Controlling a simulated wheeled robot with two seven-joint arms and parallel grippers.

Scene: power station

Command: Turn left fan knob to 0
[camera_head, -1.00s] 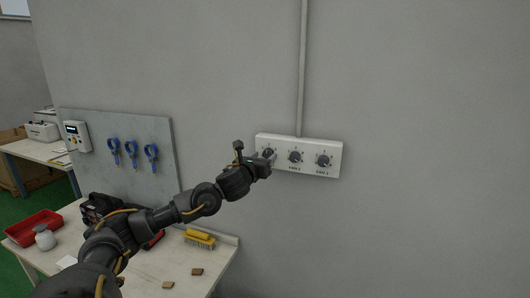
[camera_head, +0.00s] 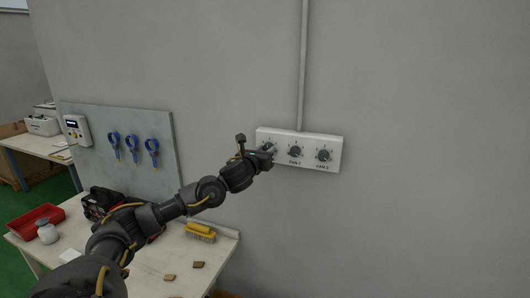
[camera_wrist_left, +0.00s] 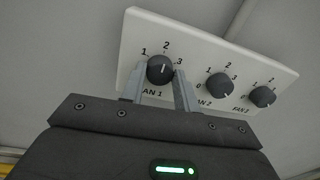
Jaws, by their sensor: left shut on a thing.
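A white panel (camera_head: 310,140) on the grey wall carries three dark knobs in a row. The left one, the FAN 1 knob (camera_wrist_left: 160,68), shows in the left wrist view with the numbers 1, 2 and 3 around it. Its white mark points roughly up, toward the 2. My left gripper (camera_wrist_left: 160,80) is shut on this knob, one finger on each side. In the head view my left gripper (camera_head: 267,150) covers part of the knob. The 0 of FAN 1 is hidden. My right gripper is not in view.
The FAN 2 knob (camera_wrist_left: 219,85) and FAN 3 knob (camera_wrist_left: 262,97) sit to the right. A conduit (camera_head: 302,70) runs up from the panel. Below left, a table holds a yellow brush (camera_head: 200,232) and a red tray (camera_head: 38,219). The wall right of the panel is clear.

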